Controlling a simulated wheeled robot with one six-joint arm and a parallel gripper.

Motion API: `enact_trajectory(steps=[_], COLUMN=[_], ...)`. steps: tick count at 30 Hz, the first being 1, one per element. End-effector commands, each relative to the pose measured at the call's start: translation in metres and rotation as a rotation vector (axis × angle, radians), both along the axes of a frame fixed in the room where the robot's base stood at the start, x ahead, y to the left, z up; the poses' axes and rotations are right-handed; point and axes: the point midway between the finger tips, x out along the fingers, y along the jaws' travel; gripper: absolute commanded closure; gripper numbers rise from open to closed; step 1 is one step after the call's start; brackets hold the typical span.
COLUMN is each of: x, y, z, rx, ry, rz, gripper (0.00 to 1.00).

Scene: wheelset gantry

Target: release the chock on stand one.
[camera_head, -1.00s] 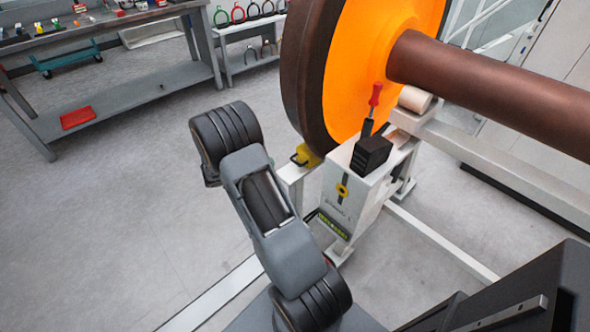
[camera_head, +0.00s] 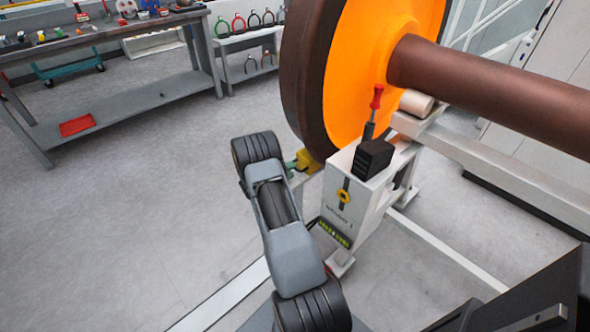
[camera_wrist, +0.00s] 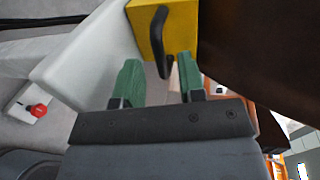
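The chock is a yellow block (camera_head: 308,160) against the wheel's lower rim, beside the white stand (camera_head: 350,205), whose front label appears to end in 1. The wrist view shows the chock (camera_wrist: 178,30) at the top with a curved black handle (camera_wrist: 156,30) on its near face. My gripper (camera_wrist: 158,66) is open, with two green fingers apart. The handle's lower end shows between the fingertips, and no grip on it is visible. In the head view my gripper (camera_head: 291,168) is mostly hidden behind my wrist, with only some green showing.
The brown-rimmed orange wheel (camera_head: 350,75) and its axle (camera_head: 480,90) rise over the stand. A red-handled lever (camera_head: 376,98) and black block (camera_head: 375,160) top the stand. A workbench (camera_head: 110,100) is at back left. The floor (camera_head: 130,220) on the left is clear.

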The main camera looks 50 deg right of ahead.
Motion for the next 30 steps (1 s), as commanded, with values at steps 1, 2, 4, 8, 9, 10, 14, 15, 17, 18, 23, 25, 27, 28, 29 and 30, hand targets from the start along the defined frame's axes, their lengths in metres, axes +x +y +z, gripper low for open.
enact_trajectory(steps=[1,2,4,8,9,10,14,15,17,18,23,25,27,28,29,30], x=[-0.002,-0.001,-0.001,-0.002,-0.002,-0.002,-0.002,-0.002,-0.002,-0.002,-0.002,-0.002,-0.002,-0.002,-0.002,-0.002], y=[-0.008,-0.011,-0.018,-0.026,-0.028,-0.029,-0.031,-0.031,-0.031,-0.031,-0.031,-0.031,-0.031,-0.031,-0.031,-0.031], z=[-0.002,-0.003,-0.004,-0.006,-0.007,-0.007,-0.007,-0.007,-0.007,-0.007,-0.007,-0.007,-0.007,-0.007,-0.007,-0.007], rx=[-0.001,-0.001,0.000,0.001,0.000,0.000,0.000,0.000,0.000,0.000,0.000,0.000,0.000,0.000,0.000,0.000], ry=[0.000,0.000,-0.001,0.000,0.000,0.000,0.000,0.000,0.000,0.000,0.000,0.000,-0.001,0.000,-0.001,-0.001], rz=[-0.003,-0.003,-0.001,-0.001,-0.001,-0.001,0.000,0.000,0.000,0.000,0.000,0.000,0.000,0.000,0.000,0.000], gripper=[0.63,0.63,0.63,0.63,0.63,0.63,0.63,0.63,0.63,0.63,0.72,0.79,0.85,0.88,0.91,0.95])
